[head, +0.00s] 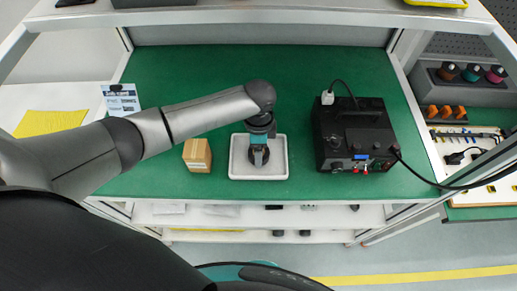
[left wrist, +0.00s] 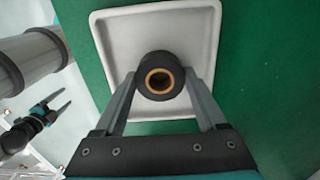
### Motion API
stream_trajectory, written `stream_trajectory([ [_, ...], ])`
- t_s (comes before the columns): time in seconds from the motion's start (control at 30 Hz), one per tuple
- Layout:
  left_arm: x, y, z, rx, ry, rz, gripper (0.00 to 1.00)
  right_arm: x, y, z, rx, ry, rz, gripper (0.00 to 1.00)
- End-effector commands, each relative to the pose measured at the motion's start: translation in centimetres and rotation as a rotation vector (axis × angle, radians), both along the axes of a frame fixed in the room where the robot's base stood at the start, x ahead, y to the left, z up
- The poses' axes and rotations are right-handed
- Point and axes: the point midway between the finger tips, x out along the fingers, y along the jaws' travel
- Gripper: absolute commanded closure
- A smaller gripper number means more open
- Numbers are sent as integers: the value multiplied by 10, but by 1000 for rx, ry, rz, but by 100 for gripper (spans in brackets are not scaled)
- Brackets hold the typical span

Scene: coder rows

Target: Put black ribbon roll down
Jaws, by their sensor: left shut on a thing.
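The black ribbon roll (left wrist: 160,62) has a tan core ring and sits between the fingers of my left gripper (left wrist: 160,85) in the left wrist view. The left gripper is shut on it, with one finger on each side. In the head view the left gripper (head: 259,152) points down over a white tray (head: 236,172), and the roll is mostly hidden under the wrist. The tray (left wrist: 112,40) lies behind the roll in the left wrist view. I cannot tell whether the roll touches the tray floor.
A cardboard box (head: 197,155) stands just left of the tray on the green bench (head: 190,62). A black device (head: 352,135) with cables stands to the right. A paper card (head: 121,98) is at the left edge. The bench behind the tray is clear.

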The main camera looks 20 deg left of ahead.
Motion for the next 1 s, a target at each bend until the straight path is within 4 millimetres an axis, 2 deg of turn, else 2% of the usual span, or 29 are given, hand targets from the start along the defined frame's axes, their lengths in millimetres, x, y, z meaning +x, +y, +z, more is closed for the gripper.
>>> stream_trajectory([
  [0.13,0,0,0,0,0,0,76,0,0,0,0,0,0,29],
  [0.17,0,0,0,0,0,0,26,0,0,0,0,0,0,29],
  [0.4,0,0,0,0,0,0,0,0,0,0,0,1,0,29],
  [0.63,0,0,1,0,0,0,0,0,0,0,0,1,0,29],
  [0.73,1,0,7,-2,-3,0,0,0,0,2,0,1,-1,29],
  [0.87,1,0,27,-2,-5,1,0,0,0,6,0,1,0,29],
  [1.0,1,-1,58,-3,-5,-1,0,0,0,10,0,1,0,29],
])
